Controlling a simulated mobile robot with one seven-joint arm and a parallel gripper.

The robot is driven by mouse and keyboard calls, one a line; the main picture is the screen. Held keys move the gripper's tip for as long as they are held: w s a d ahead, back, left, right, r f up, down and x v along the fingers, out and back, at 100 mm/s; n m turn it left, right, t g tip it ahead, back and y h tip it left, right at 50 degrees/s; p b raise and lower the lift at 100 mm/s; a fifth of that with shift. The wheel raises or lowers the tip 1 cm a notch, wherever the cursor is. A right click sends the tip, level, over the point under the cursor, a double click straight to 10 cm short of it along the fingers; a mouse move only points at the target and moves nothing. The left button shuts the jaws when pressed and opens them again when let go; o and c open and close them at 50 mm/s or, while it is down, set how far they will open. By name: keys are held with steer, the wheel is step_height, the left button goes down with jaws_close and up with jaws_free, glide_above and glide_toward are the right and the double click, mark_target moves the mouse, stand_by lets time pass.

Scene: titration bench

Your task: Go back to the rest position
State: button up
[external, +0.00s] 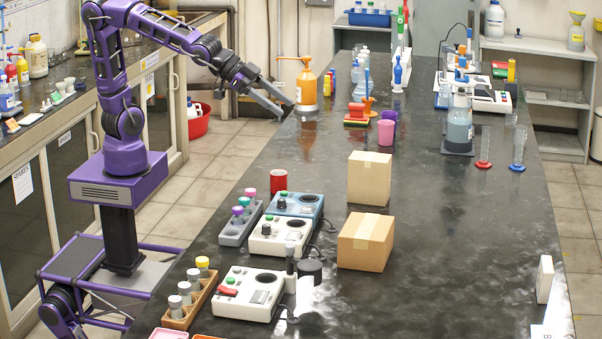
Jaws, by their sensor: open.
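My gripper (275,103) is open and empty at the end of my purple arm. It hangs in the air around the left edge of the black bench (430,250), just left of and in front of an orange pump container (306,85). The fingers look close to the container; I cannot tell whether they touch it. My arm is raised and reaches to the right from my base. The container stands upright on the bench.
Cardboard boxes (369,178), control units (248,293) and tube racks (190,300) stand on the near bench. A red cup (278,181) is behind the racks. Glassware and bottles crowd the far end. Another bench with bottles (36,56) stands left. The bench's right middle is clear.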

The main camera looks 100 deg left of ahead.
steer(key=s+a+f+n+g, duration=0.1)
steer(key=s+a, duration=0.3)
steer(key=s, duration=0.5)
steer(key=s+a+f+g+p, duration=0.1)
steer(key=s+a+g, duration=0.1)
steer(key=s+a, duration=0.3)
steer(key=s+a+f+n+g+p, duration=0.1)
steer(key=s+a, duration=0.4)
steer(key=s, duration=0.7)
steer(key=shift+s+f+n+g, duration=0.3)
steer(key=shift+s+g, duration=0.1)
steer(key=shift+g, duration=0.4)
